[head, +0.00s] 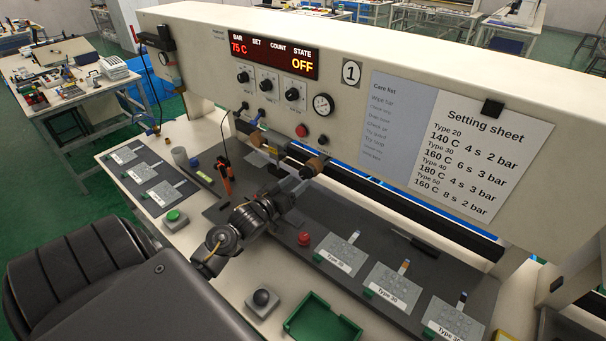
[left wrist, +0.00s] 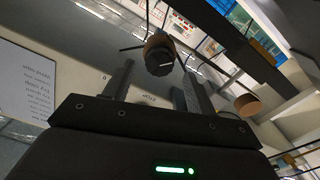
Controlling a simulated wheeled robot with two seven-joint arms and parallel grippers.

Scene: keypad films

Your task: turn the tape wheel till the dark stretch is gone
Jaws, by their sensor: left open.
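A brown tape wheel (head: 313,167) sits at the front of the heat bar, under the machine's white housing. A second brown roller (head: 270,129) is further left along the bar. My left gripper (head: 293,186) is open just below and left of the nearer brown wheel. In the left wrist view a brown wheel with a dark end face (left wrist: 159,58) shows between and beyond the open fingers (left wrist: 155,85); I cannot tell whether they touch it. Another brown roller (left wrist: 248,105) is to the right there. I cannot make out a dark stretch of tape. My right gripper is not in view.
The red display (head: 272,55) reads 75 C and OFF. A setting sheet (head: 465,145) hangs on the housing. A red button (head: 304,239), keypads (head: 342,254), a green tray (head: 320,318) and an orange-handled tool (head: 226,180) surround my left arm on the bench.

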